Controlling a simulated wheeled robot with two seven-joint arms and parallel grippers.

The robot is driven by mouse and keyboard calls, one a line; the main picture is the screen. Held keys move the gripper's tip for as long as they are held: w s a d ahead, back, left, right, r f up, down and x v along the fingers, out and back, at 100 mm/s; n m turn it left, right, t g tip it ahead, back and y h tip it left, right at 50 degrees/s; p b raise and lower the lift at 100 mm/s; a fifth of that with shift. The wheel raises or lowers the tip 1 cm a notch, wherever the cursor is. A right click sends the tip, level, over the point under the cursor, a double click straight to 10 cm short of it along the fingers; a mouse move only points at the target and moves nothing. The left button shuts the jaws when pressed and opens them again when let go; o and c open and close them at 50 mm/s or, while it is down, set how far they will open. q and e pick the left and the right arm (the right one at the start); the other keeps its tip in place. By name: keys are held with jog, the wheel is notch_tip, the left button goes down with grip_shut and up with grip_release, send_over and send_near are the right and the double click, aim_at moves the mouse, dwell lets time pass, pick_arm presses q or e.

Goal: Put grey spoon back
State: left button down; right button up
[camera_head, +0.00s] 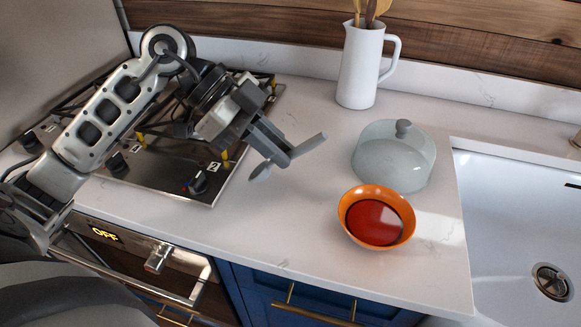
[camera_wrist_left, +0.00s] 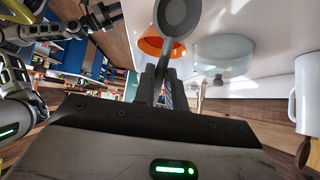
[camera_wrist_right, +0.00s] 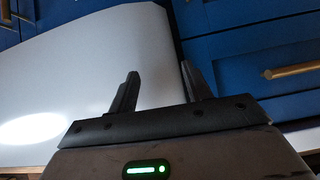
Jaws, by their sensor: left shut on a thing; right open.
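The grey spoon (camera_head: 310,146) is held crosswise in my left gripper (camera_head: 284,158), above the counter between the stove and the orange bowl. Its round end hangs toward lower left and its handle sticks out to upper right. In the left wrist view the spoon's bowl (camera_wrist_left: 177,17) shows beyond the shut fingertips (camera_wrist_left: 165,72); the fingers hide its middle. The orange bowl (camera_head: 350,225) holds red liquid and stands on the counter to the right of the spoon. My right gripper (camera_wrist_right: 160,75) is open and empty in its wrist view; it is outside the head view.
A clear glass cover (camera_head: 392,160) with a grey knob stands behind the orange bowl. A white pitcher (camera_head: 358,75) with wooden utensils stands at the back. The stove (camera_head: 165,165) lies under my left arm; the white sink (camera_head: 510,220) is at right. The counter's (camera_head: 270,225) front middle is clear.

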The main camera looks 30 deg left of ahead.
pick_arm(q)
jog(key=w+f+b, duration=0.1)
jog(key=f, duration=0.2)
jog(key=w+f+b, duration=0.1)
jog(key=w+f, duration=0.1)
jog(key=f, duration=0.1)
jog(key=w+f+b, duration=0.1)
jog(key=f, duration=0.1)
jog(key=shift+w+f, duration=0.3)
jog(key=shift+f, duration=0.3)
jog(key=shift+r, duration=0.25)
jog(key=c, duration=1.5)
grip_release()
jog(key=shift+f, duration=0.15)
jog(key=shift+o, duration=0.2)
pick_arm(e)
jog(key=shift+w+a+f, duration=0.3)
jog(key=shift+f, duration=0.35)
